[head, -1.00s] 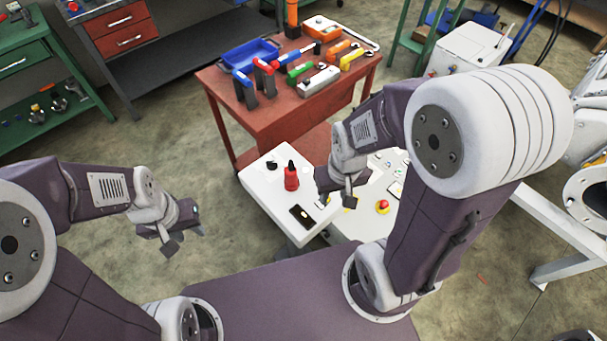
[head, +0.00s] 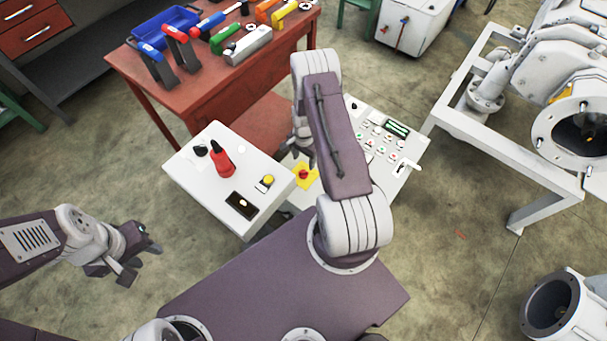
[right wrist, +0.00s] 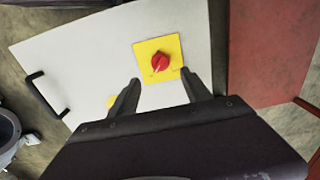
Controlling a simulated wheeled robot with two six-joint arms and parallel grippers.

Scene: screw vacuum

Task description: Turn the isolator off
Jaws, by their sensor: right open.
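The isolator, a red rotary knob (right wrist: 160,62) on a square yellow plate (right wrist: 147,49), sits on a flat white panel (right wrist: 90,58) in the right wrist view. A small pale mark shows at the knob's lower left. My right gripper (right wrist: 163,90) is open and empty. Its two fingers are spread below the plate in the picture, apart from the knob. In the head view my right gripper (head: 299,146) is mostly hidden by its own arm. My left gripper (head: 127,268) hangs over bare floor at the left; its fingers look apart, with nothing between them.
A red bench (head: 130,62) with tools stands behind. A black handle (right wrist: 45,94) projects from the panel. White pump framing (head: 510,165) is at right.

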